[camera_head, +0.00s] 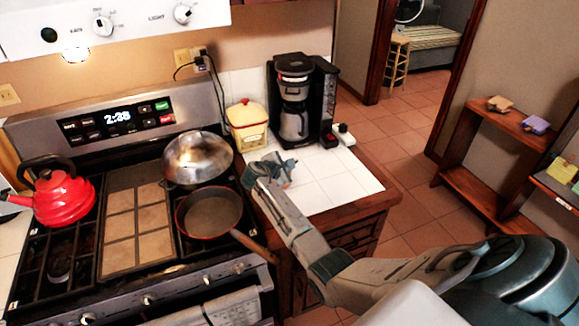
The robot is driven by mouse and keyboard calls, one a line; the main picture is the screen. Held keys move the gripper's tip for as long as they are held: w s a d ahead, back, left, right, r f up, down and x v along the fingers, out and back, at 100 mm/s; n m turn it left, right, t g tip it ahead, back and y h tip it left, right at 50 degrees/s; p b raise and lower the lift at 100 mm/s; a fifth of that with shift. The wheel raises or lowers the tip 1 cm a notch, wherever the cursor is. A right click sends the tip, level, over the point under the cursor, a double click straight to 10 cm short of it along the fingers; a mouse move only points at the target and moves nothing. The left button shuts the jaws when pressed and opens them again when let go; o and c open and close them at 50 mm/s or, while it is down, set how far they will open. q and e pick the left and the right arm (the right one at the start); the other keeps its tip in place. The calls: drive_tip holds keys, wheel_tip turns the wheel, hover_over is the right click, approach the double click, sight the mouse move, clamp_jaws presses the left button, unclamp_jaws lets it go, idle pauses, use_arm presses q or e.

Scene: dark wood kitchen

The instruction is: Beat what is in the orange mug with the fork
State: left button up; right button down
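Neither an orange mug nor a fork can be made out in the head view. My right arm comes in from the lower right, and its gripper (281,169) is over the left part of the white tiled counter (335,188), beside the stove. The gripper is small and seen at an angle, so I cannot tell whether its fingers are apart or hold anything. My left gripper is not in view.
The stove carries a red kettle (64,196), a domed metal lid or pot (197,158) and a dark frying pan (209,212). A yellow canister (247,127) and a coffee maker (295,105) stand at the counter's back. The counter's front right is clear.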

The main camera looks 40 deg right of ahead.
drive_tip(key=shift+r, duration=0.1)
wheel_tip(320, 180, up, 8)
drive_tip(key=shift+p, duration=0.4)
idle(0.5)
idle(0.4)
wheel_tip(320, 180, up, 4)
drive_tip(key=shift+f, duration=0.1)
idle(0.3)
idle(1.0)
